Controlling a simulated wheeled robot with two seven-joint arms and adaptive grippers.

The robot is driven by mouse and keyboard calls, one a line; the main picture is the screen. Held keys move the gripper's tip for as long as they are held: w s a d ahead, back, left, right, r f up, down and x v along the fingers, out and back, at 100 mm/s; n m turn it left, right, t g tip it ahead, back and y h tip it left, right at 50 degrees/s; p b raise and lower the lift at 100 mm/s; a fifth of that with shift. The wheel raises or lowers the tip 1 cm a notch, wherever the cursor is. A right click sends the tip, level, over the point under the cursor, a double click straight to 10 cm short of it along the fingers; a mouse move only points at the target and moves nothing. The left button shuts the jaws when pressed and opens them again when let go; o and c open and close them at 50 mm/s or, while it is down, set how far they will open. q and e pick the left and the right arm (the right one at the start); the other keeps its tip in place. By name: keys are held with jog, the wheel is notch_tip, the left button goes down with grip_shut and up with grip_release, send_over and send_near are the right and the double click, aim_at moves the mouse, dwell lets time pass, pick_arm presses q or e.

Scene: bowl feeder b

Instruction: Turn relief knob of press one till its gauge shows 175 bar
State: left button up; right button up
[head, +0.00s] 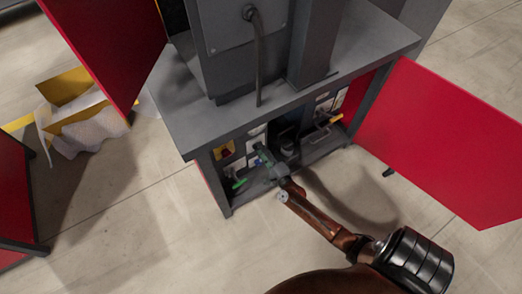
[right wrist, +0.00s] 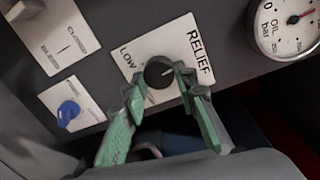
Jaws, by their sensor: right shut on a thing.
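The relief knob (right wrist: 158,71) is a small dark round knob on a white plate lettered RELIEF and LOW, in the right wrist view. My right gripper (right wrist: 157,83), with green finger pads, has its fingertips on either side of the knob and is shut on it. The oil gauge (right wrist: 284,32) is at the upper right, partly cut off by the frame edge. Its red needle points right and slightly up; I cannot read an exact value. In the head view my right gripper (head: 264,158) reaches into the open cabinet under the press (head: 195,107). My left gripper is not in view.
A blue knob (right wrist: 68,112) on another plate is at the left of the right wrist view. Red doors (head: 445,140) stand open beside the cabinet. A yellow carton (head: 75,100) with wrapping lies on the floor at left. The floor in front is clear.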

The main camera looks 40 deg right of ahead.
jog(key=shift+f, duration=0.1)
jog(key=o, duration=1.2)
jog(key=shift+c, duration=0.2)
jog(key=shift+s, duration=0.15)
jog(key=v, duration=1.1)
jog(key=shift+s, duration=0.4)
jog(key=shift+a, duration=0.15)
